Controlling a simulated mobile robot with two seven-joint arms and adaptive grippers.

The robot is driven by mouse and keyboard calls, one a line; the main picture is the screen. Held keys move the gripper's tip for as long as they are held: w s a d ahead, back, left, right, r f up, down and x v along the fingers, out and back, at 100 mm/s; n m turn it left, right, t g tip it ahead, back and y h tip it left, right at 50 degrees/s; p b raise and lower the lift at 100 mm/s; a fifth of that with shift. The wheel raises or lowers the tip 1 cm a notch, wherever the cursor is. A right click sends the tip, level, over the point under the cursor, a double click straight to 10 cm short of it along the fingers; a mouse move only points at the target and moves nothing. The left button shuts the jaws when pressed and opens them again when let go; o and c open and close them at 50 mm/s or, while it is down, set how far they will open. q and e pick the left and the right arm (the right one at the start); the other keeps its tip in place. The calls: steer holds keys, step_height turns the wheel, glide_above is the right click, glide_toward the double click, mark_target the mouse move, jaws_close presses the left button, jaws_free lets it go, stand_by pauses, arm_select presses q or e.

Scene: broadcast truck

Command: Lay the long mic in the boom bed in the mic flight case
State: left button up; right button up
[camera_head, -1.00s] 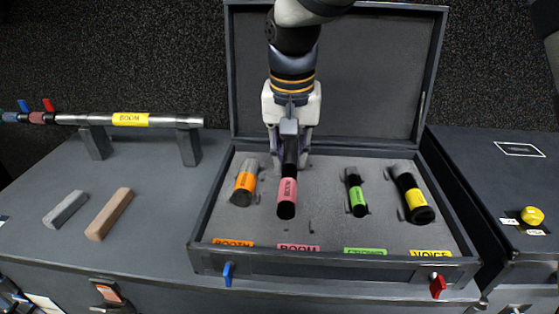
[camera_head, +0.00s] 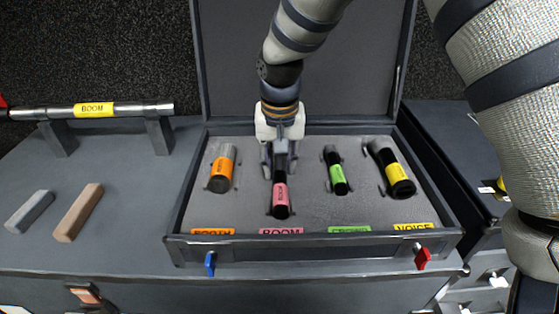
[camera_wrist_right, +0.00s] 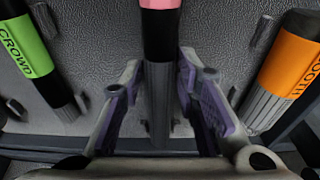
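The long mic (camera_head: 281,192), dark and grey with a pink BOOM label, lies lengthwise at the bed behind the pink BOOM tag (camera_head: 281,231) in the mic flight case (camera_head: 180,217). My right gripper (camera_head: 279,152) is over its rear part. In the right wrist view, the right gripper's fingers (camera_wrist_right: 160,105) stand apart on both sides of the mic's grey slotted body (camera_wrist_right: 158,92), with gaps between. The gripper hides part of the mic's rear end in the head view. My left gripper is not in view.
Orange (camera_head: 222,167), green (camera_head: 336,170) and yellow (camera_head: 392,168) labelled mics lie in neighbouring beds. The case lid (camera_head: 225,70) stands open behind. A BOOM-labelled pole (camera_head: 93,110) rests on supports at left, near grey (camera_head: 30,210) and brown (camera_head: 78,212) blocks.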

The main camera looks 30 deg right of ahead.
mark_target(280, 171)
steer(key=shift+o, duration=0.2)
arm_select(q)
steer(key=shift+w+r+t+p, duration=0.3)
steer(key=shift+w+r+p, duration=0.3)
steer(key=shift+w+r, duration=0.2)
arm_select(e)
step_height(280, 171, up, 12)
steer(key=s+a, duration=0.1)
steer(key=shift+s, duration=0.3)
